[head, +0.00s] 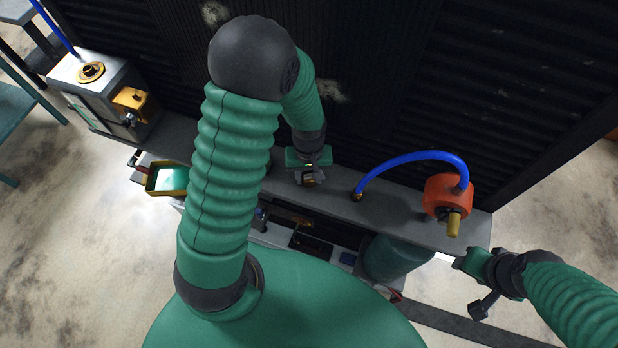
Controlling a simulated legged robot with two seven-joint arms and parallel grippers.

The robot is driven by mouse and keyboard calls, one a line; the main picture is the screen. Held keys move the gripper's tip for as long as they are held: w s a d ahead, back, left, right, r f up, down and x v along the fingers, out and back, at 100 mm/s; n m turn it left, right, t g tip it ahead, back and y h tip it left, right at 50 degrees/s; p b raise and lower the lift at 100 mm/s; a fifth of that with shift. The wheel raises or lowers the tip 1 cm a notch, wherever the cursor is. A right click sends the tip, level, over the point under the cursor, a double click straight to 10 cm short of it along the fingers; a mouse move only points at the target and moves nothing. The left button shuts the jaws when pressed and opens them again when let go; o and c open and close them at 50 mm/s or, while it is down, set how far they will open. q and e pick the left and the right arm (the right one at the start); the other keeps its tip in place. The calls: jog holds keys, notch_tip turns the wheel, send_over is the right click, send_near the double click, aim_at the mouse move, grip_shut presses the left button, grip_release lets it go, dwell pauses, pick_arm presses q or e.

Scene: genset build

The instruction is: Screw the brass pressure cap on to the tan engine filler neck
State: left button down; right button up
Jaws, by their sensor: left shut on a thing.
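My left gripper (309,181) hangs over the long grey ledge, near the middle of the head view. It is shut on a small brass-coloured piece (308,178), which looks like the pressure cap; the fingers hide most of it. I cannot make out with certainty which part is the tan engine filler neck. A tan stub (453,223) sticks out of an orange body at the right end of the ledge, well apart from the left gripper. My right gripper (470,284) is at the lower right, below the ledge's end, with its fingers spread and nothing between them.
A blue hose (413,156) arches from a brass fitting (357,196) on the ledge to the orange body (448,191). A grey box (106,92) with a brass ring stands at upper left. A green-bottomed tray (168,179) sits left. A dark ribbed wall (400,70) rises behind.

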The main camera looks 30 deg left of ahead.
pick_arm(q)
jog(key=shift+s+a, duration=0.1)
jog(key=shift+a, duration=0.05)
jog(key=shift+d+r+p, duration=0.15)
jog(key=shift+r+p, duration=0.4)
jog(key=shift+p, duration=0.05)
jog(key=shift+d+r+p, duration=0.15)
jog(key=shift+r+p, duration=0.4)
jog(key=shift+a+r+p, duration=0.15)
jog(key=shift+r+p, duration=1.15)
jog(key=shift+r, duration=0.05)
